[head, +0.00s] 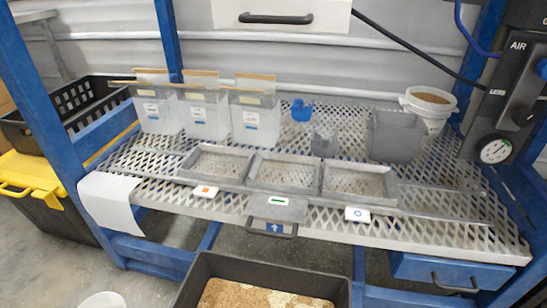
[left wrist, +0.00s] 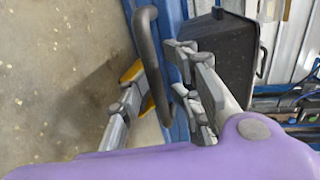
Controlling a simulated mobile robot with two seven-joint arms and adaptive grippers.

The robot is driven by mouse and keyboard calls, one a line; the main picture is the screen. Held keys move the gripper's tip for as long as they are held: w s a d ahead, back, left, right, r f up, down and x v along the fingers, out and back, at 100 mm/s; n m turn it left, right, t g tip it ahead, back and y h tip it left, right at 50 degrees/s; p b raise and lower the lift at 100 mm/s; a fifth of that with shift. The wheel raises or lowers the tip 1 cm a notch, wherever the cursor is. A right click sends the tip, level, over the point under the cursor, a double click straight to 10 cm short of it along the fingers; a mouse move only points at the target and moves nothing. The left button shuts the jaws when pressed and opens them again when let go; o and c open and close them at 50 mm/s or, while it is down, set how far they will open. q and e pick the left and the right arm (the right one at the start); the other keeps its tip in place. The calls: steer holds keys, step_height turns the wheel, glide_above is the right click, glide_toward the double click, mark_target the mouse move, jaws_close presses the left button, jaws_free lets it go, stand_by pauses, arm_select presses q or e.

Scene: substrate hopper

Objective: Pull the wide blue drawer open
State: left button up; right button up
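A blue drawer (head: 450,272) with a black bar handle sits under the right end of the mesh bench in the head view. It looks shut. In the left wrist view my left gripper (left wrist: 157,64) has its fingers apart, one on each side of a black curved handle (left wrist: 149,45). A blue surface (left wrist: 176,118) lies beside this handle. I cannot tell whether the fingers touch the handle, or whether it is the handle seen in the head view. Neither gripper shows in the head view, and my right gripper is not in view.
The mesh bench (head: 440,215) carries clear bins (head: 255,125), a grey tub (head: 395,137), a white bucket (head: 428,106) and a three-part tray (head: 285,158). A dark bin (head: 205,268) with brown substrate stands in front. A dark container (left wrist: 228,45) shows beyond my left fingers.

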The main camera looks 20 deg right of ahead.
arm_select(q)
steer(key=shift+s, duration=0.1)
steer(key=v, duration=1.2)
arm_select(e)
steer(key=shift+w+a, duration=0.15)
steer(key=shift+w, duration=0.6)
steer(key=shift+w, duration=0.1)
